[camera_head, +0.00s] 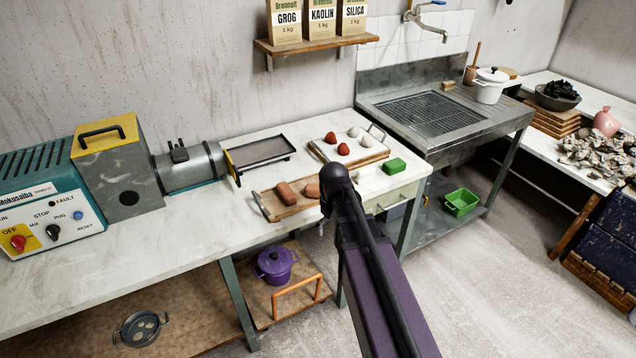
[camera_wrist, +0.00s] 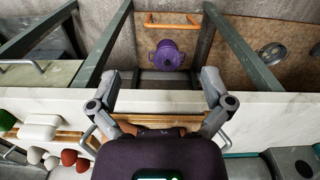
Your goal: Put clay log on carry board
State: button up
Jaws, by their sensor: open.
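Two brown clay logs, one at the left (camera_head: 287,194) and one at the right (camera_head: 313,189), lie on a wooden carry board (camera_head: 268,203) with metal end handles, near the bench's front edge. The right log is partly behind my arm. My gripper (camera_wrist: 160,88) is open and empty, its two fingers spread wide over the bench's front edge. In the wrist view, a brown log (camera_wrist: 150,131) shows between the finger bases, mostly hidden by the gripper's body.
Another wooden board (camera_head: 376,156) holds red and white balls. A dark tray (camera_head: 260,153) stands at the pug mill's outlet (camera_head: 190,168). A purple pot (camera_head: 275,263) stands below the bench.

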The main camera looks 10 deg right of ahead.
jog(key=w+r+n+p, duration=0.4)
jog(key=w+r+p, duration=0.1)
jog(key=w, duration=0.4)
jog(key=w+r+n+p, duration=0.4)
jog(key=w+r+p, duration=0.1)
jog(key=w, duration=0.4)
jog(key=shift+w+r, duration=0.3)
jog(key=shift+r, duration=0.6)
jog(key=shift+f, duration=0.1)
notch_tip(320, 180, down, 8)
jog(key=b, duration=0.8)
jog(key=shift+f, duration=0.25)
jog(key=shift+f+b, duration=0.1)
jog(key=shift+b, duration=0.25)
jog(key=shift+f+b, duration=2.5)
grip_shut()
